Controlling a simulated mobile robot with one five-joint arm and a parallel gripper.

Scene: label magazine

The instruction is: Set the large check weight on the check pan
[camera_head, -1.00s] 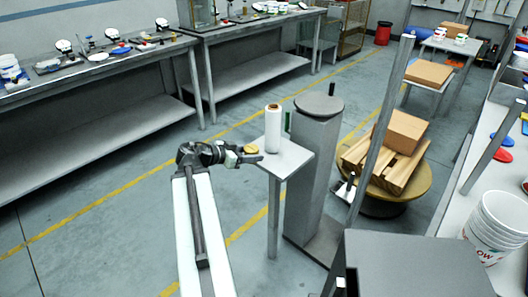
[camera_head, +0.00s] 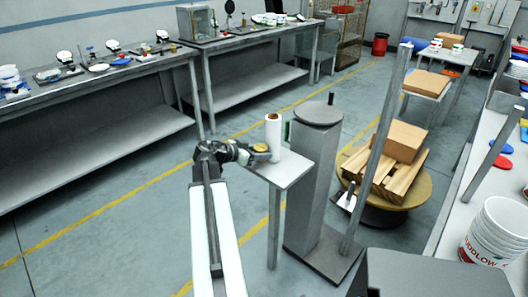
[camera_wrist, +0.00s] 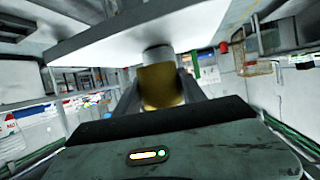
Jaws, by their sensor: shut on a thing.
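A brass-coloured cylinder, the check weight (camera_head: 261,147), is between the jaws of my gripper (camera_head: 259,154) at the near left edge of a small grey-white side table. In the wrist view the weight (camera_wrist: 160,86) stands between the two dark fingers, which are shut on it. I cannot tell whether its bottom still touches the table. A grey round plate (camera_head: 318,113) tops the pillar to the right of the table; I cannot tell whether it is the check pan.
A white roll (camera_head: 273,138) stands on the side table (camera_head: 290,172) close behind the weight. A slanted grey post (camera_head: 376,140) rises beside the pillar (camera_head: 312,185). Boxes and planks lie on a round turntable (camera_head: 400,196) to the right. Open floor lies left of my arm.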

